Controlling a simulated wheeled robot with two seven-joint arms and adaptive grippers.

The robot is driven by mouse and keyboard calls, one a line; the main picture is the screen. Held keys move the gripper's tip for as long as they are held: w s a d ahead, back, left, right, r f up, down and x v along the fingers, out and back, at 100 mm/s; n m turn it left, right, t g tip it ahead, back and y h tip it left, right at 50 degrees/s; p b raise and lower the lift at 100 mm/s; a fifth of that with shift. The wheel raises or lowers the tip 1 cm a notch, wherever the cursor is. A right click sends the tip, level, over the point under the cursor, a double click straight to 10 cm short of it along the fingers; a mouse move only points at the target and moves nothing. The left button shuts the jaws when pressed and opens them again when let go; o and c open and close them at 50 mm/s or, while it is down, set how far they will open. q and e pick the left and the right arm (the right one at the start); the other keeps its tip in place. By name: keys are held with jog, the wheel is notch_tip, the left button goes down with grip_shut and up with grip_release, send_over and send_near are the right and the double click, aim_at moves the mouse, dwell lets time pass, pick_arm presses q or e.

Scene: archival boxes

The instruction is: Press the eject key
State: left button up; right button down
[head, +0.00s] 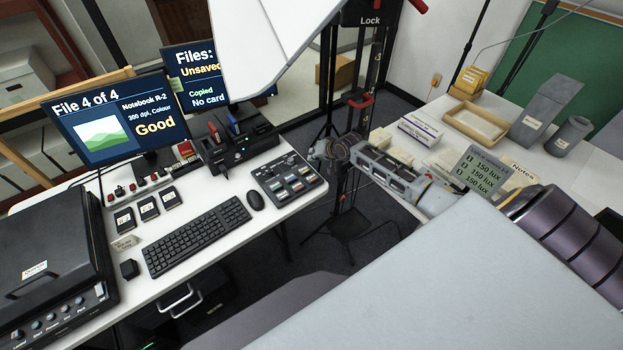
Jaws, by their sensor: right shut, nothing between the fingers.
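A dark control pad (270,178) with several coloured keys lies on the white desk, right of the mouse. Its key labels are too small to read, so I cannot tell which is the eject key. A black card dock (238,152) with a blue and a red upright piece stands behind it. The right monitor (192,68) reads "Files: Unsaved", "Copied" and "No card". My right gripper (320,150) is shut and empty, pointing left in the air beyond the desk's right edge, to the right of the pad and dock and apart from both. My left gripper is not in view.
The left monitor (117,118) reads "File 4 of 4" and "Good". A keyboard (197,234), mouse (255,200) and black scanner (48,262) occupy the desk. A tall stand (371,70) marked "Lock" rises behind my gripper. A side table (425,119) with boxes lies right.

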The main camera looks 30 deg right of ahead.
jog(key=shift+f, duration=0.15)
jog(key=b, duration=0.7)
send_over(314, 177)
jog(key=shift+w+f, duration=0.15)
jog(key=shift+f, duration=4.1)
jog(key=shift+f, duration=0.4)
jog(key=shift+f+b, duration=0.3)
jog(key=shift+f, duration=0.3)
jog(key=shift+r, duration=0.1)
jog(key=shift+r+p, duration=0.85)
jog(key=shift+p, duration=0.2)
